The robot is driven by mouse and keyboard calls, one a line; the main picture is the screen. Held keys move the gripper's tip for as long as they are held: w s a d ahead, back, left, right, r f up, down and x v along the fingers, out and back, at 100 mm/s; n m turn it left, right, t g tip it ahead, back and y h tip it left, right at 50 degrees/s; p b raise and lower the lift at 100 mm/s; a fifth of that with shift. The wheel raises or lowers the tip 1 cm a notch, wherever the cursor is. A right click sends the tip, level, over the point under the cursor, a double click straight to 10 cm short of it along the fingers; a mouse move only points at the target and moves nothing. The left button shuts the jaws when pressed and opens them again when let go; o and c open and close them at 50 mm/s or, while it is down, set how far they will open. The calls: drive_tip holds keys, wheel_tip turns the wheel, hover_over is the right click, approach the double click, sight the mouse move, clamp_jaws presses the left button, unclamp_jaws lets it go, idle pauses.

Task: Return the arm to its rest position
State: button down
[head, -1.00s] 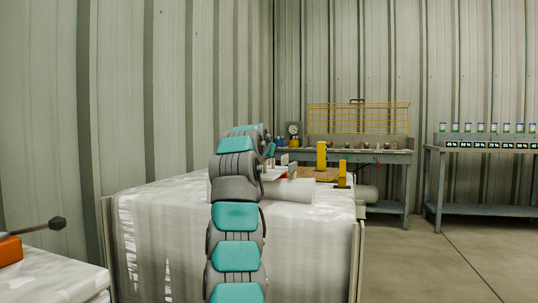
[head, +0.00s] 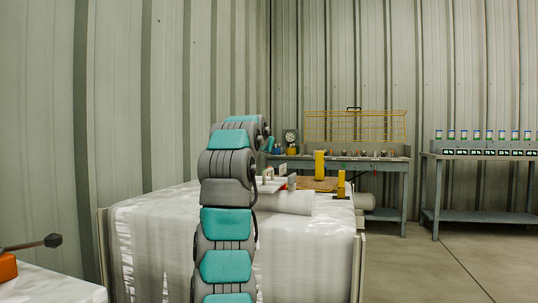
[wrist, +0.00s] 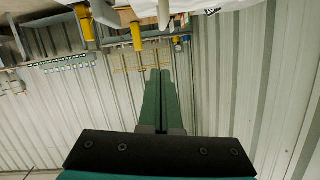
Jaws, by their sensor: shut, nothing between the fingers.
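My gripper (wrist: 160,76) shows in the wrist view as two long green fingers lying side by side, shut with nothing between them. The fingers point toward the ribbed metal wall and touch nothing that I can see. In the head view my arm, grey with teal panels, rises in front of the large white wrapped bag (head: 285,245) and bends over near its top. The gripper itself cannot be made out clearly there.
A workbench (head: 385,166) with a yellow wire rack (head: 355,126) is at the back. Another bench (head: 470,216) stands right. A dark-knobbed lever (head: 35,244) is at lower left. Right floor is clear.

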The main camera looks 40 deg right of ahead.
drive_tip(key=shift+v, duration=2.5)
drive_tip(key=shift+w+a, duration=0.1)
